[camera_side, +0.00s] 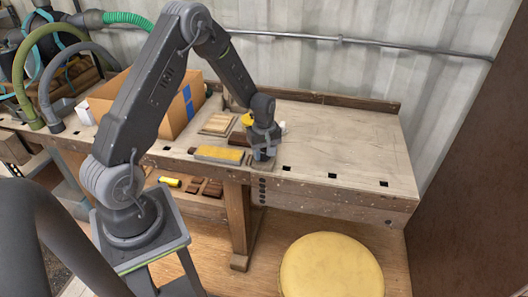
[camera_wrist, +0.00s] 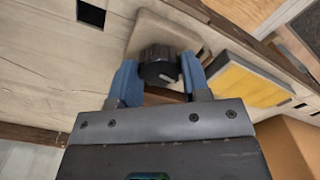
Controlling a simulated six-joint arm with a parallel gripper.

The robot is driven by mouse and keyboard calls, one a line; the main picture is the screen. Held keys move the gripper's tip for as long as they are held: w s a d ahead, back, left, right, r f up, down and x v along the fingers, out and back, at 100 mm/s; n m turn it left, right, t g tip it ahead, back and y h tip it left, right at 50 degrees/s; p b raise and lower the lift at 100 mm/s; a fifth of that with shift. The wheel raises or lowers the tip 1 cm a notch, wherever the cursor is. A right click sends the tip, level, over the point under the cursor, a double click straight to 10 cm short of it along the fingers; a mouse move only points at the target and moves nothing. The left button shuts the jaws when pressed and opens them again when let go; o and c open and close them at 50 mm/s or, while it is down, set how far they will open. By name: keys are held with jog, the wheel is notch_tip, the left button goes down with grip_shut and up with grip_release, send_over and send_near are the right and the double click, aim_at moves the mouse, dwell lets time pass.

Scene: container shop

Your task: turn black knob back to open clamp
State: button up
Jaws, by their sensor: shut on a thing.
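The black knob (camera_wrist: 157,66) shows in the wrist view, round and ribbed, between the two blue fingers of my gripper (camera_wrist: 158,72). My gripper is shut on it, one finger at each side. A tan plate with rounded corners (camera_wrist: 165,27) lies just beyond the knob; I cannot tell how it joins the clamp. In the side view my gripper (camera_side: 263,155) points down at the front edge of the workbench and hides the knob. The clamp's jaws cannot be made out, so I cannot tell how far it is open.
The workbench (camera_side: 345,150) is clear to the right. A yellow-topped block (camera_side: 219,154) lies left of my gripper, also seen in the wrist view (camera_wrist: 245,83). Behind it are wooden pieces (camera_side: 217,124) and a cardboard box (camera_side: 178,113). A yellow stool (camera_side: 332,266) stands in front.

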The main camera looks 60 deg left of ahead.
aim_at(264, 153)
jog(key=shift+n, duration=0.6)
jog(key=o, duration=0.9)
jog(key=shift+o, duration=0.2)
notch_tip(264, 153, up, 14)
jog(key=shift+f, duration=0.1)
